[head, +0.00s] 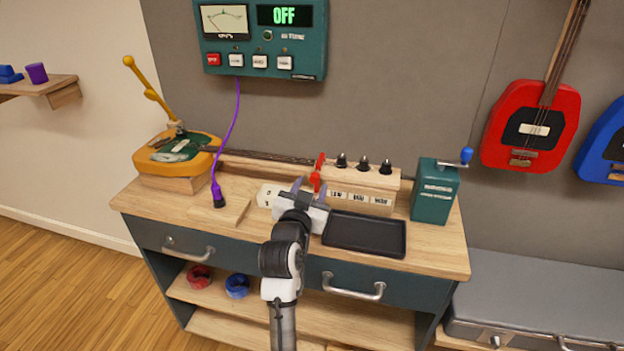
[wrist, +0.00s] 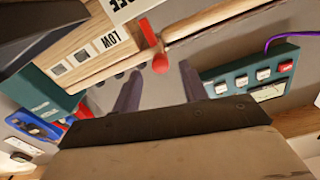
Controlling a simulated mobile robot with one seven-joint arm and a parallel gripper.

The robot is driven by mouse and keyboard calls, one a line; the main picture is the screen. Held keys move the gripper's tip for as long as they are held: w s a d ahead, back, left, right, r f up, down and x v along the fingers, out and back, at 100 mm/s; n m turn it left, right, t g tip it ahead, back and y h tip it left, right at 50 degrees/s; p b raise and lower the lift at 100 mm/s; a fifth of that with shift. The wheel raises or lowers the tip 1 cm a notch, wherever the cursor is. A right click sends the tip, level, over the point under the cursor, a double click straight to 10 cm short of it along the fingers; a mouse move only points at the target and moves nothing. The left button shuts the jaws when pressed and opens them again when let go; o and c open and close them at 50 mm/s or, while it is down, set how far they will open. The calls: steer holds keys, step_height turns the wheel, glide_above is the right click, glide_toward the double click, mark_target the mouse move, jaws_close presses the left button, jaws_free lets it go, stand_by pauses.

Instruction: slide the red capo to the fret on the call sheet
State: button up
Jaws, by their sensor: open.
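The red capo (head: 317,173) stands upright on the guitar neck (head: 265,156), near the wooden block with knobs. The neck runs right from the yellow guitar body (head: 166,152) along the back of the bench. My gripper (head: 310,189) is open, in front of the capo. In the wrist view the capo (wrist: 147,33), with its red ball, shows beyond and between my two spread fingers (wrist: 160,82), with nothing held. A white card (head: 266,193) lies left of my gripper, partly hidden. Its writing is unreadable, so I cannot tell whether it is the call sheet.
A wooden block (head: 382,181) with black knobs and labelled windows stands right of the capo. A black tray (head: 364,242) and green crank box (head: 433,196) are further right. A tuner panel (head: 262,38) reads OFF.

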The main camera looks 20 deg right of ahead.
mark_target(318, 171)
steer(key=shift+x, duration=1.1)
jaws_close()
steer(key=shift+w, duration=0.1)
